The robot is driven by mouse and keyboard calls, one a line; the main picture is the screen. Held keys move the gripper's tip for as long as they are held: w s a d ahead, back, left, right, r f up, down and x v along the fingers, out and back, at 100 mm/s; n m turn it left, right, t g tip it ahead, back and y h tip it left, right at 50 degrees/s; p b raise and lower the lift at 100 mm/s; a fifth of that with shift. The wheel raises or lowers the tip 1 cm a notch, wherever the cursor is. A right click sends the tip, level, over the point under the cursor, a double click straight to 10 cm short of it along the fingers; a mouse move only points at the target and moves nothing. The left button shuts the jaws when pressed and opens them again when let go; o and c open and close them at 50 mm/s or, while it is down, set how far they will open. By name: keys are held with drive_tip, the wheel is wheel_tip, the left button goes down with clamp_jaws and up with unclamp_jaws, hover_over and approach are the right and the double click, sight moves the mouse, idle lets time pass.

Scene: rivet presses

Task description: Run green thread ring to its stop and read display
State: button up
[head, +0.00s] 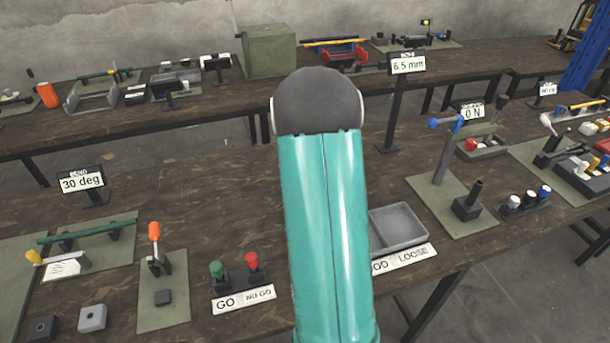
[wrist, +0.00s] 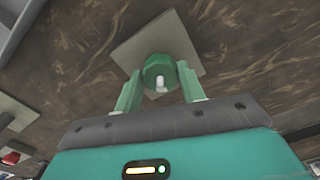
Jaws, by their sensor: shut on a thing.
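The green thread ring (wrist: 152,68) shows in the wrist view, round with a pale stud end at its middle, above a light grey plate (wrist: 180,32). My gripper (wrist: 160,80) has its two green fingers on either side of the ring, shut on it. How far the ring sits along its thread cannot be told. In the head view my teal arm hides the ring and my gripper. A display (head: 408,64) on a black post behind my arm reads 6.5 mm. Other displays read 30 deg (head: 82,182) and 0 N (head: 473,112).
Green and red GO and NO GO plugs (head: 233,270) stand left of my arm. A lever press (head: 440,160) stands farther right. The bench (head: 215,185) is bare behind the plugs.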

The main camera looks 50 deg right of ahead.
drive_tip(key=m, duration=0.5)
drive_tip(key=shift+w+m, duration=0.1)
drive_tip(key=shift+m, duration=0.3)
idle(0.4)
drive_tip(key=o, duration=1)
drive_tip(key=shift+c, duration=0.2)
wheel_tip(320, 180, up, 14)
idle(0.6)
